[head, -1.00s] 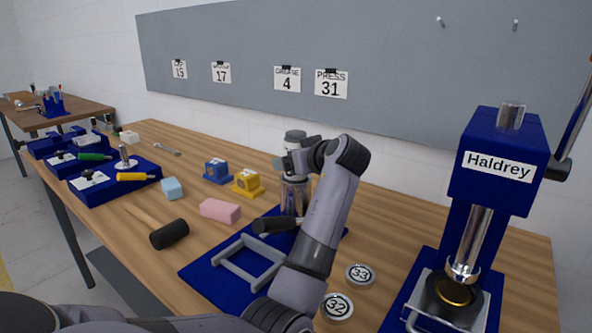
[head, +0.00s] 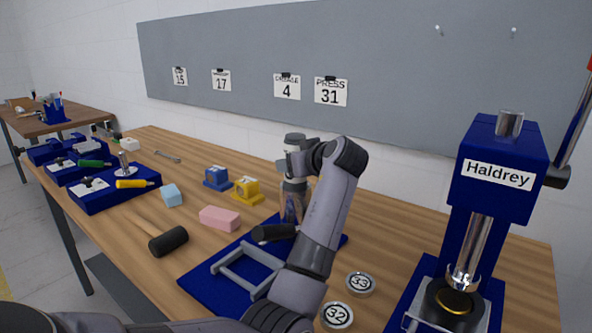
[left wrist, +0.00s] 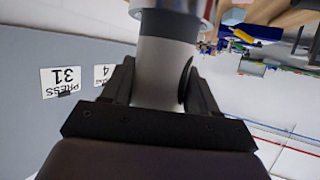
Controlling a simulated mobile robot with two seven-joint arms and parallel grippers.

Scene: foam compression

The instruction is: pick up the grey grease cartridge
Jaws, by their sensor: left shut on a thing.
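The grey grease cartridge (head: 294,140) stands upright in the head view, above a shiny metal cylinder (head: 292,208) at the blue mat's back end. My left gripper (head: 291,164) is shut around its side. In the left wrist view the cartridge (left wrist: 160,70) is a pale grey cylinder with a dark band, between both fingers of my left gripper (left wrist: 160,85). A silver round part (left wrist: 172,5) shows at that view's top edge. My arm hides part of the cartridge in the head view. I cannot tell whether its lower end touches the metal cylinder. My right gripper is not in view.
The blue mat (head: 207,281) carries a grey frame (head: 247,267) and a black handle (head: 272,233). The press (head: 500,150) stands right, with round tins (head: 360,284) nearby. A pink block (head: 220,218), a yellow block (head: 247,189) and a mallet (head: 168,241) lie left.

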